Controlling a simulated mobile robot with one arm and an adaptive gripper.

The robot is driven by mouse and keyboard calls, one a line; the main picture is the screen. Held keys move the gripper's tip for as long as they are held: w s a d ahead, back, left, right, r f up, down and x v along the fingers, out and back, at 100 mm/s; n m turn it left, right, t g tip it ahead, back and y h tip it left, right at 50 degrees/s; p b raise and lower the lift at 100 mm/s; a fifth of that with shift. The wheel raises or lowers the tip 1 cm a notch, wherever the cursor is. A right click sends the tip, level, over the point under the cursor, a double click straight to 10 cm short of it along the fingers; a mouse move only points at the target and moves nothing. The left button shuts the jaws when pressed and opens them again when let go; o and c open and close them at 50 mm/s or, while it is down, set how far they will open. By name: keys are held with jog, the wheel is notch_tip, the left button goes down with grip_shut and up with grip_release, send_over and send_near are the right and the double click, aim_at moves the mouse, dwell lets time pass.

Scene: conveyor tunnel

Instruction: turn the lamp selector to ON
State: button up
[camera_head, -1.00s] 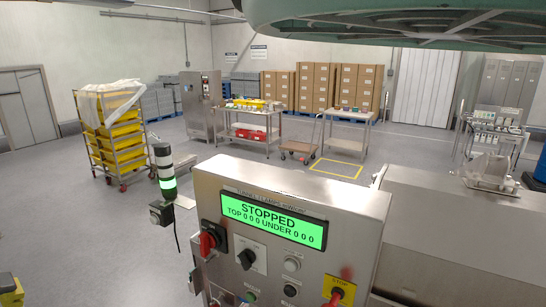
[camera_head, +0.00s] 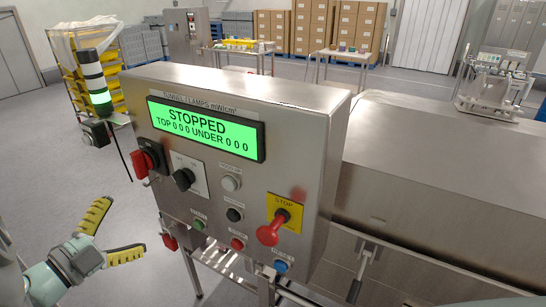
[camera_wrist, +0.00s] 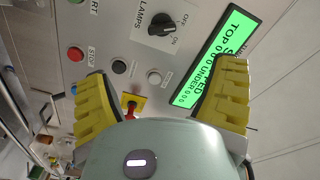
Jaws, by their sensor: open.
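The lamp selector (camera_head: 184,179) is a black rotary knob on a pale plate on the steel control panel (camera_head: 318,190), left of centre below the green display. The wrist view shows this selector (camera_wrist: 161,25) at the top, with LAMPS, OFF and ON lettering beside it; I cannot tell exactly where its pointer is. My gripper (camera_head: 122,228), with yellow-padded fingers, is open and empty at the lower left, apart from the panel. In the wrist view my gripper (camera_wrist: 166,75) has its fingers spread, with the selector beyond their tips.
The display (camera_head: 206,128) reads STOPPED. A red switch (camera_head: 143,163) sits left of the selector, and a red STOP knob (camera_head: 273,228) projects at the lower right. Several push buttons lie between. A steel housing (camera_head: 440,170) extends right. A signal tower (camera_head: 95,82) stands left.

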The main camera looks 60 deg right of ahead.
aim_at(177, 183)
jog(key=d+p, duration=0.2)
jog(key=d, duration=0.2)
jog(key=d+p, duration=0.3)
jog(key=d, duration=0.1)
jog(key=w+d+p, duration=0.1)
jog(key=d+p, duration=0.1)
jog(key=d, duration=0.3)
jog(key=shift+r, duration=0.3)
jog(key=shift+w+d+f+p, duration=0.15)
jog(key=shift+d+p, duration=0.45)
jog(key=shift+d, duration=0.5)
jog(key=c, duration=1.2)
